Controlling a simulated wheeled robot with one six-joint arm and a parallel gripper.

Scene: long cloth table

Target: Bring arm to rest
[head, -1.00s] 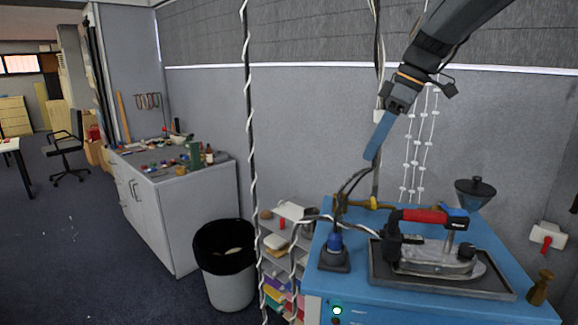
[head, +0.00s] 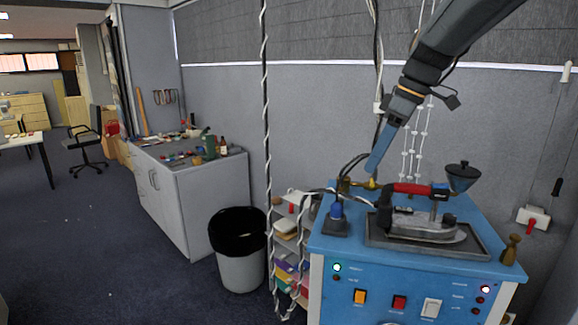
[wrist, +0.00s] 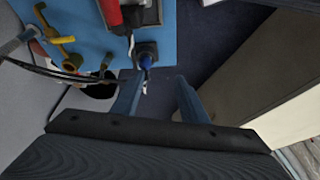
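My gripper (head: 379,152) hangs from my arm in the upper right of the head view, above the back left of a blue machine cabinet (head: 340,254). In the wrist view my gripper (wrist: 160,88) shows two blue fingers apart with nothing between them. The gripper appears apart from the tool.
A blue-topped plug (head: 337,211) and a brass fitting (head: 372,184) stand on the cabinet top. A black-lined bin (head: 240,270) and a grey side cabinet (head: 213,205) stand left. Cables (head: 264,120) hang before the wall. Floor (head: 110,255) at left is clear.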

